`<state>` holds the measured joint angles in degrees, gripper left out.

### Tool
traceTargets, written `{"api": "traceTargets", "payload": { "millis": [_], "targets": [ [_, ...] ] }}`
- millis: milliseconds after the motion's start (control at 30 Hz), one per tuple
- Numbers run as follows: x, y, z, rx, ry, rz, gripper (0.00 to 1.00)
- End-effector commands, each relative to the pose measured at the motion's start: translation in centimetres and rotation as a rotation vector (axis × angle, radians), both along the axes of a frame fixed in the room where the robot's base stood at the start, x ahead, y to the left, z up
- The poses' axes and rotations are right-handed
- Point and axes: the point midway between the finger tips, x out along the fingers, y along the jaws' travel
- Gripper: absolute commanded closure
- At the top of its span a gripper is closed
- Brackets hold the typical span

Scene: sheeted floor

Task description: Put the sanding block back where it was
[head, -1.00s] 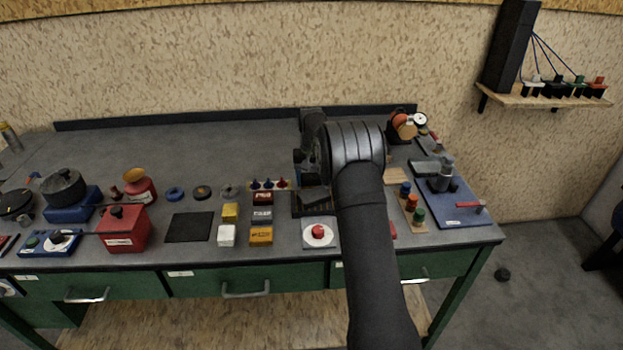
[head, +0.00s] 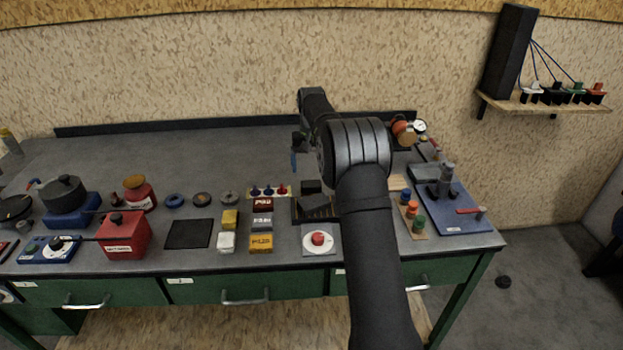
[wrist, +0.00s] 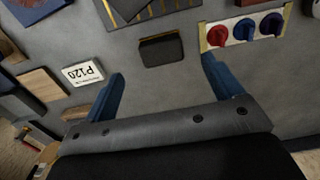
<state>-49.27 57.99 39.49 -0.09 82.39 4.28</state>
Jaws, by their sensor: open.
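A dark block (head: 311,187), which looks like the sanding block, lies on the bench just behind a dark tray (head: 299,214). In the wrist view the block (wrist: 161,50) lies flat on the grey top, apart from the yellow-striped tray (wrist: 135,17). My gripper (head: 297,158) is above the bench, behind the block. In the wrist view its blue fingers are spread with nothing between them (wrist: 163,70), and the block lies beyond their tips. My arm hides part of the bench in the head view.
A strip with red and blue knobbed pieces (head: 268,191) stands left of the block; it also shows in the wrist view (wrist: 243,30). Labelled boxes (head: 261,222) and a white plate with a red item (head: 318,240) are in front. The back left bench is clear.

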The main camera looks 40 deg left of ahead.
Motion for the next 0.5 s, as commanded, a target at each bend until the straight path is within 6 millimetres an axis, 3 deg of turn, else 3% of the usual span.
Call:
{"api": "traceTargets", "payload": {
  "millis": [200,500],
  "targets": [
    [0.0,0.0,3.1,0.001,-0.001,0.000,0.15],
    [0.0,0.0,3.8,-0.001,0.001,0.000,0.15]
  ]
}}
